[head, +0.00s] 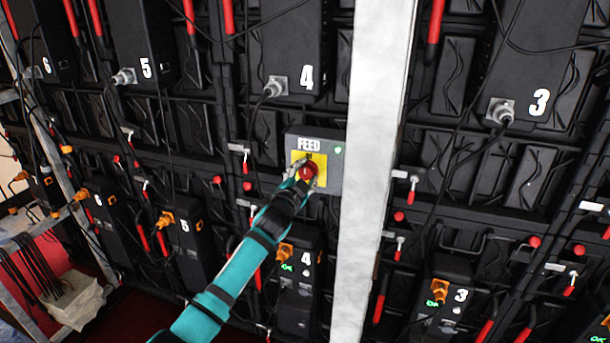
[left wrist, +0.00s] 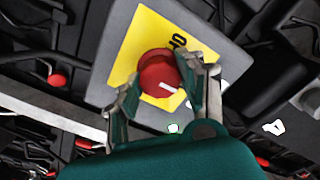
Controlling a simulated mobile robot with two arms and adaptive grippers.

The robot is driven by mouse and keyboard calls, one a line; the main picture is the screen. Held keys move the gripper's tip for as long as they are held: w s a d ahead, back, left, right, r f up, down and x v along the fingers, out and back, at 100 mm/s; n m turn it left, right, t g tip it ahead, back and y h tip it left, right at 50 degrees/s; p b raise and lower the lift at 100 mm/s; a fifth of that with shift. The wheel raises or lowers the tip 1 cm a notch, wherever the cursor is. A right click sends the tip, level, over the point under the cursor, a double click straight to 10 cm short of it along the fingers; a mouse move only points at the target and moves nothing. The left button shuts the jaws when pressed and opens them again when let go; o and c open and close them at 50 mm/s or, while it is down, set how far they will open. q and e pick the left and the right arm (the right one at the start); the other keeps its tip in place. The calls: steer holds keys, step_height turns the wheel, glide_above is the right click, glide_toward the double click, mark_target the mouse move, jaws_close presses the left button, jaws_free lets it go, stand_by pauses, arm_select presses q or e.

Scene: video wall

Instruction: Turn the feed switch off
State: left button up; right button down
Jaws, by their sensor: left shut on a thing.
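The feed switch is a red rotary knob (head: 309,171) on a yellow plate, set in a grey box (head: 330,180) marked FEED. A small green light (head: 338,150) shows at the box's upper right. My left gripper (head: 304,176) reaches up from below and is shut on the red knob. In the left wrist view, the red knob (left wrist: 160,76) sits between the two fingers of the left gripper (left wrist: 163,88). A white line marks the knob's face. Dark lettering on the yellow plate (left wrist: 150,35) is partly hidden, and I cannot read the whole word. My right gripper is not in view.
A pale vertical post (head: 375,150) stands just right of the feed box. Numbered black units with plugged cables (head: 276,87) surround it above and below. Red handles and loose cables hang across the wall. White bundled material (head: 78,300) lies at the lower left.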

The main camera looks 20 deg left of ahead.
arm_select(q)
steer(key=n, duration=0.8)
steer(key=shift+n+p, duration=0.3)
steer(key=shift+n, duration=0.1)
steer(key=n, duration=0.4)
steer(key=shift+p, duration=0.35)
steer(key=n, duration=0.4)
steer(key=shift+n+p, duration=0.3)
steer(key=shift+p, duration=0.05)
steer(key=o, duration=1.2)
steer(key=shift+c, duration=0.2)
